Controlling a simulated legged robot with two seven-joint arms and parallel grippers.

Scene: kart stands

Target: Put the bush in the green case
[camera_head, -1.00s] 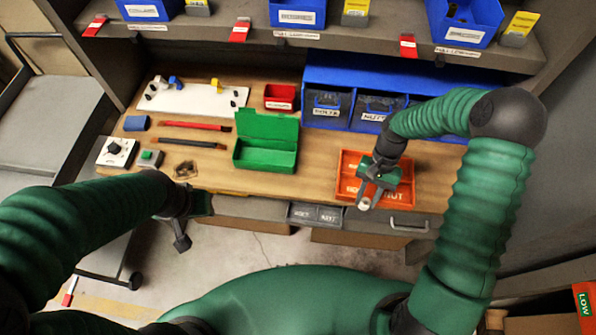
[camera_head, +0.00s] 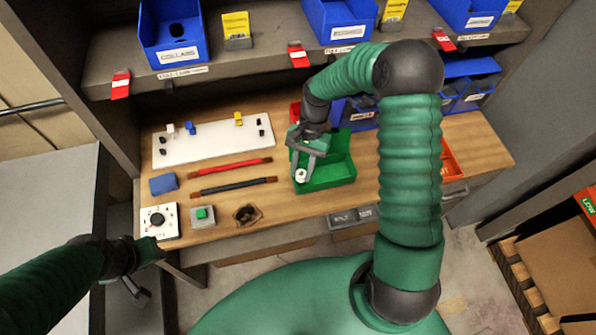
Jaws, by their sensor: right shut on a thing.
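My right gripper (camera_head: 302,167) is shut on a small white ring-like bush (camera_head: 301,176). It holds the bush over the left part of the open green case (camera_head: 335,172), with the arm reaching in from the right. I cannot tell how high the bush is above the case floor. The gripper and arm hide part of the case and its raised lid. My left gripper (camera_head: 140,285) is low at the left, in front of the bench; its fingers are too dark and small to tell open from shut.
Left of the case lie a red rod (camera_head: 230,168) and a black rod (camera_head: 233,187). A white board (camera_head: 213,140) with small parts lies behind. An orange tray (camera_head: 450,162) is right of my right arm. The shelf with blue bins (camera_head: 175,45) overhangs the bench.

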